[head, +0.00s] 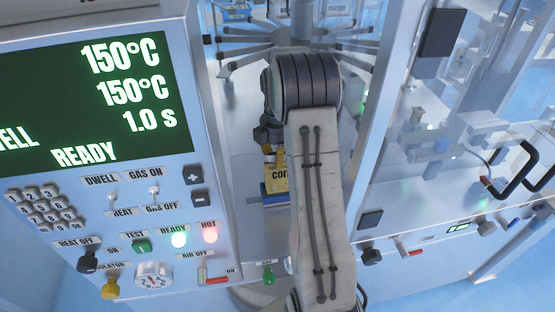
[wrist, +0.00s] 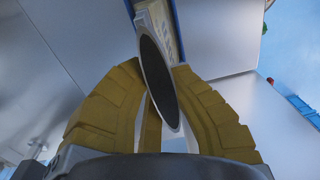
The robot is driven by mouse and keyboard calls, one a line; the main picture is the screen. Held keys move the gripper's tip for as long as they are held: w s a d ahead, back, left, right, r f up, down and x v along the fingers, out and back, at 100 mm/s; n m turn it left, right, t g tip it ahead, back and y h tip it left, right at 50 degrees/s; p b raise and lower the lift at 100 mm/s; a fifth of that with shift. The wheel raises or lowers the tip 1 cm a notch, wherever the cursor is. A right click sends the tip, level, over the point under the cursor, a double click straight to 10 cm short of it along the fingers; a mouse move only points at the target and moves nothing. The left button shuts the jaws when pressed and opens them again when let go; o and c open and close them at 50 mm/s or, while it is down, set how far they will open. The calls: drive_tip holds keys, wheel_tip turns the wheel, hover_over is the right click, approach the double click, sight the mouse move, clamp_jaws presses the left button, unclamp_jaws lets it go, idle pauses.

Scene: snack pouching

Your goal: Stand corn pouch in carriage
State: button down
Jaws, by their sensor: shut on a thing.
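The corn pouch (head: 277,179) is yellow with dark lettering, of which "CO" can be read, and hangs upright below my gripper (head: 269,151). My arm hides its right side. In the wrist view my gripper's two yellow fingers (wrist: 157,80) are closed on the pouch, whose dark oval mouth (wrist: 157,75) with a pale rim gapes between them. A blue carriage (head: 275,199) shows right under and around the pouch's lower end. I cannot tell whether the pouch's bottom rests in it.
A control panel (head: 105,170) with a green display stands close on the left. A pale frame post (head: 372,130) and a glazed machine stand on the right. Radiating metal arms (head: 250,55) of a machine are behind. My arm fills the middle.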

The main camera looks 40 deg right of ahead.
drive_tip(key=shift+f+b, duration=1.2)
drive_tip(key=shift+f, duration=0.5)
drive_tip(key=c, duration=1.3)
unclamp_jaws()
drive_tip(key=shift+c, duration=0.2)
wheel_tip(320, 180, up, 12)
drive_tip(key=shift+w, duration=0.25)
drive_tip(key=shift+d, duration=0.1)
